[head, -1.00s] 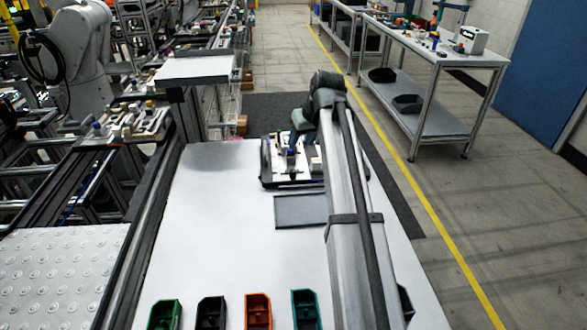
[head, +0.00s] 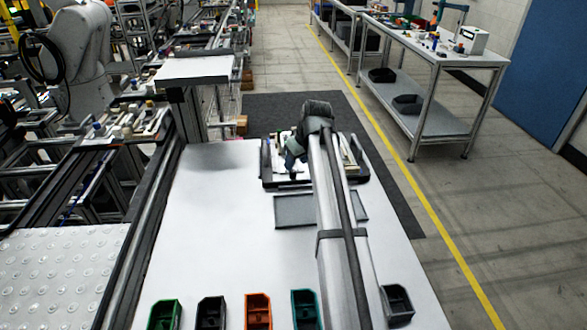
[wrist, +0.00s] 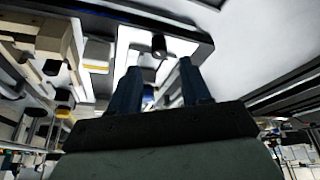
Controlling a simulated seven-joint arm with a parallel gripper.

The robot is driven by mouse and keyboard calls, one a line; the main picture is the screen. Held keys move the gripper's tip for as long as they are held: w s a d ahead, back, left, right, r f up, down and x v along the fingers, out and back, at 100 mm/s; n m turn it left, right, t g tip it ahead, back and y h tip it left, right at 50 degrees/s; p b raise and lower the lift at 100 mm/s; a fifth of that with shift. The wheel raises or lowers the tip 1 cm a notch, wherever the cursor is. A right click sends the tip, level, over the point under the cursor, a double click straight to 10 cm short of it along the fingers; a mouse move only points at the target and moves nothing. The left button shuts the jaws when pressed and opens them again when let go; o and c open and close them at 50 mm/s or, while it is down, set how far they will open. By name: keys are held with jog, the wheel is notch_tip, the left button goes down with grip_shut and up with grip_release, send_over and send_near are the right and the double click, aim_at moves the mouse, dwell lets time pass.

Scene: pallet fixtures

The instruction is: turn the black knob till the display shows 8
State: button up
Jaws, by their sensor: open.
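The pallet fixture (head: 266,160) stands at the far end of the white table, partly hidden by my arm in the head view. In the wrist view, a small dark cylindrical part, which looks like the black knob (wrist: 158,46), stands on a pale plate. My gripper (wrist: 159,66) is open and empty. Its two blue-grey fingers point toward the knob, which appears between and beyond the fingertips, apart from them. In the head view my gripper (head: 291,160) is over the fixture. I cannot make out the display or any number on it.
Other fixture parts (wrist: 52,67) show at the left of the wrist view. A flat grey tray (head: 293,211) lies in front of the fixture. Several small bins, including an orange one (head: 257,311), line the table's near edge. The table's left middle is clear.

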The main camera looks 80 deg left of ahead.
aim_at(293, 170)
jog(key=shift+x, duration=2.35)
grip_shut()
